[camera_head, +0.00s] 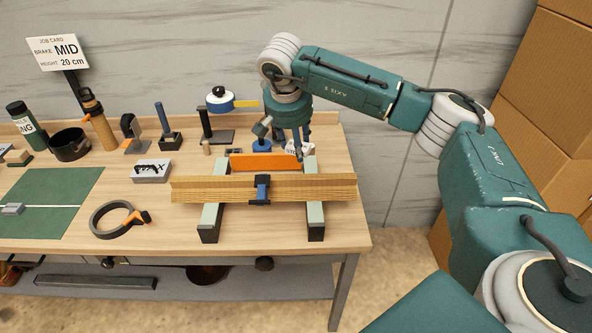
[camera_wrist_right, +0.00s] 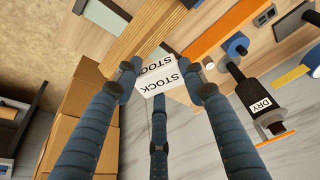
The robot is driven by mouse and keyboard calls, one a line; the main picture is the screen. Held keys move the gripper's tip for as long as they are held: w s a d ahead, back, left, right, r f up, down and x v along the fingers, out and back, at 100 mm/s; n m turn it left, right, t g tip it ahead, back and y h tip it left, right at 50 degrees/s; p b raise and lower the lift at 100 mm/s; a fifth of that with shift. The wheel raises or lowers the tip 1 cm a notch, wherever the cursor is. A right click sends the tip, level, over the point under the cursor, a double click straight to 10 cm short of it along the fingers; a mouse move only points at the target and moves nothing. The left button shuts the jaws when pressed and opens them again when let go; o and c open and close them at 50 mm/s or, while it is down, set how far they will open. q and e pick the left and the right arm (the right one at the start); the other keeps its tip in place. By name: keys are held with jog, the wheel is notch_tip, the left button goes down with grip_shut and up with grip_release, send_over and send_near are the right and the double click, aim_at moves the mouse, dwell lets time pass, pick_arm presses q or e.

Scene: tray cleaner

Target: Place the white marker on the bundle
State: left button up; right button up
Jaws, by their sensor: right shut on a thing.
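The bundle of long tan strips (camera_head: 320,188) lies across two pale-topped supports at the table's right, with a black and blue clamp (camera_head: 261,190) at its middle. My right gripper (camera_head: 298,151) is behind the bundle. In the right wrist view its fingers are shut on a white block lettered STOCK (camera_wrist_right: 158,73), the only white marker-like piece I see there. A little white (camera_head: 292,151) shows at the fingers in the head view; the fingers hide most of it. The bundle also shows in the right wrist view (camera_wrist_right: 150,30), apart from the block. My left gripper is not in view.
An orange bar (camera_head: 262,162) lies just behind the bundle. A round clamp (camera_head: 112,220) and green mat (camera_head: 55,190) lie to the left.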

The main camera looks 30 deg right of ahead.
jog(key=p, duration=0.1)
send_over(296, 182)
notch_tip(296, 182, down, 5)
jog(key=shift+s+a+f, duration=0.1)
jog(key=shift+f, duration=0.05)
notch_tip(296, 182, down, 5)
jog(key=shift+f+p, duration=0.1)
jog(key=shift+p, duration=0.55)
jog(key=shift+s+f, duration=0.1)
jog(key=shift+f, duration=0.1)
jog(key=shift+s+a+f+b, duration=0.15)
jog(key=shift+s+f+b, duration=0.25)
jog(key=shift+b, duration=0.25)
jog(key=o, duration=1.1)
jog(key=shift+w, duration=0.1)
jog(key=shift+c, duration=0.2)
jog(key=shift+w+f, duration=0.25)
